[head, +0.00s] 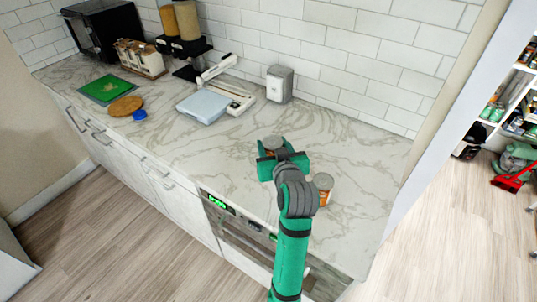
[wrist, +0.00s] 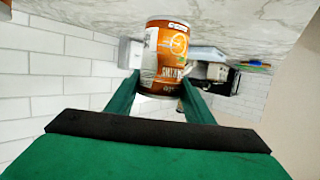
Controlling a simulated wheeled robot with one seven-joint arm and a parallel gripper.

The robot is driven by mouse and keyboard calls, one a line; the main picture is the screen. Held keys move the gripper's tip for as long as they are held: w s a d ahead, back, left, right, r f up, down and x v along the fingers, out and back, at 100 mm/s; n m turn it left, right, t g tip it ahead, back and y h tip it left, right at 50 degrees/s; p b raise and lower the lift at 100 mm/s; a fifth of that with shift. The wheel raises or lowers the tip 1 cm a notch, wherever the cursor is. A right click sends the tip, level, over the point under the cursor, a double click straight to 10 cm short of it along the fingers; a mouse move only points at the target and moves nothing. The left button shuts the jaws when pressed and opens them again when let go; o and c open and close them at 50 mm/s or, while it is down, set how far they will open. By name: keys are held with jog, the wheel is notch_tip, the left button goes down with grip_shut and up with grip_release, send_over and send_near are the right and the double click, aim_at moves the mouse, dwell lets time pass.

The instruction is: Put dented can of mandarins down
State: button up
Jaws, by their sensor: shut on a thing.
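A can with an orange label and grey metal end (wrist: 165,50) is between the fingers of my gripper (wrist: 158,88), which is shut on it. In the head view the can's grey lid (head: 273,142) shows above the green gripper (head: 270,156), over the front half of the marble counter (head: 225,155). Most of its side is hidden there by the gripper. The wrist view is upside down, with the counter along its top edge. I cannot tell whether the can touches the counter. The dent is not clear.
A second orange-labelled can (head: 325,190) stands on the counter just right of my arm. A grey-white canister (head: 279,84) and a pale blue scale-like box (head: 202,107) stand toward the wall. The counter left of my gripper is clear.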

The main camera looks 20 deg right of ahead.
jog(key=shift+w+a+f, duration=0.35)
jog(key=shift+w+f, duration=0.3)
jog(key=shift+f, duration=0.15)
jog(key=shift+w+f, duration=0.2)
jog(key=shift+f, duration=1.6)
jog(key=o, duration=1.4)
jog(key=shift+f, duration=0.15)
jog(key=shift+s+a+r, duration=0.1)
jog(key=shift+s+r, duration=0.15)
jog(key=shift+s, duration=0.05)
jog(key=v, duration=1.1)
jog(key=shift+s, duration=0.2)
